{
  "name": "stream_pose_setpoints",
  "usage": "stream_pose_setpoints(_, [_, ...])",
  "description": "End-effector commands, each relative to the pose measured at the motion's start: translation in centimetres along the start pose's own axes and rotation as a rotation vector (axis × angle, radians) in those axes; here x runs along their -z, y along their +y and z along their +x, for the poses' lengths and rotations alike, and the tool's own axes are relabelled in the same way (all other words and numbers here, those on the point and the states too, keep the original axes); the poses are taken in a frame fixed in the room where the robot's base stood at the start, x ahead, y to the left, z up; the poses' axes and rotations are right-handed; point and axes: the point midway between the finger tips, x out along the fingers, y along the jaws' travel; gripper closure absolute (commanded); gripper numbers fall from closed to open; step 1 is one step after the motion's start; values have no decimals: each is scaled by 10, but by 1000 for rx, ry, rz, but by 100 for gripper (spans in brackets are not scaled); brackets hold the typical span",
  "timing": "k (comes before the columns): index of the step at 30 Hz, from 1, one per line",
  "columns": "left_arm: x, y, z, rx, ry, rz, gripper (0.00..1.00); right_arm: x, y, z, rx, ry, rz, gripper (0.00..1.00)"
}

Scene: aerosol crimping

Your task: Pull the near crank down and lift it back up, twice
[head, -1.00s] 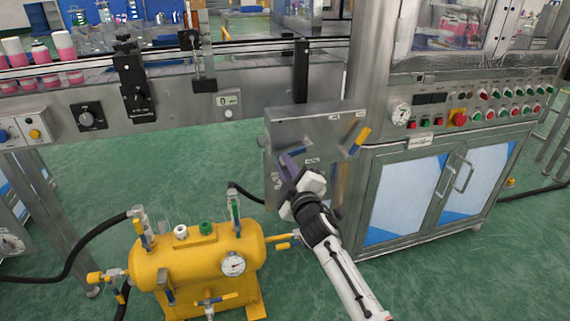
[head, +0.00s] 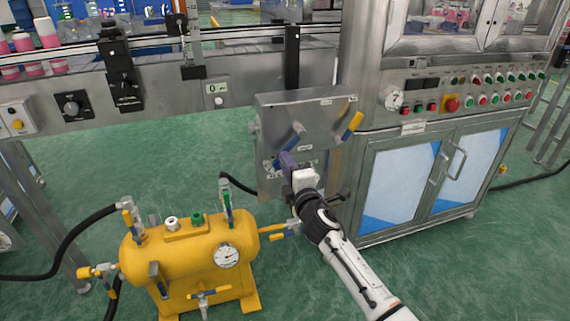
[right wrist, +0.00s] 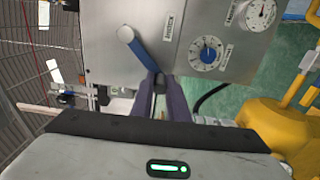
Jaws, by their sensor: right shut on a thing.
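The near crank, a blue-handled lever (head: 292,137), sits on the front of a grey metal box (head: 320,112) and slants from upper right to lower left. In the right wrist view the blue handle (right wrist: 136,48) runs down to my fingertips. My right gripper (head: 287,158) is shut at its lower end; the purple fingers (right wrist: 158,82) are close together and hide the gripped part. A second lever with a yellow handle (head: 352,123) is at the box's right side, apart from the gripper. My left gripper is not in view.
A yellow tank (head: 185,255) with a gauge and hoses stands on the green floor at lower left. A steel cabinet (head: 400,180) with a button panel stands right of the box. A conveyor with pink bottles runs behind.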

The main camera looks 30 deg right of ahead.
Motion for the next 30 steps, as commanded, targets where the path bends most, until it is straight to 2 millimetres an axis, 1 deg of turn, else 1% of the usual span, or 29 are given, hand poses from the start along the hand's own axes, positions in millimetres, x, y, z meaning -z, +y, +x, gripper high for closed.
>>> stream_pose_setpoints(1, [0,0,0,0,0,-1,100,-2,-3,0,5,-3,-8,100])
stream_pose_setpoints(11, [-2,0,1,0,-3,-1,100,-2,-3,-1,6,-4,-11,100])
stream_pose_setpoints(12, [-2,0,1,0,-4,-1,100,-2,-4,-1,6,-4,-11,82])
stream_pose_setpoints(15, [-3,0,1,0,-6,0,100,-2,-3,0,5,-3,-10,67])
stream_pose_setpoints(25, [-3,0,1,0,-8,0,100,-1,-1,-3,2,-1,-7,67])
stream_pose_setpoints(28, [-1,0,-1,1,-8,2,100,-1,-1,-12,3,-1,-7,67])
stream_pose_setpoints(30, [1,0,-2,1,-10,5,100,-1,-1,-24,4,-1,-7,67])
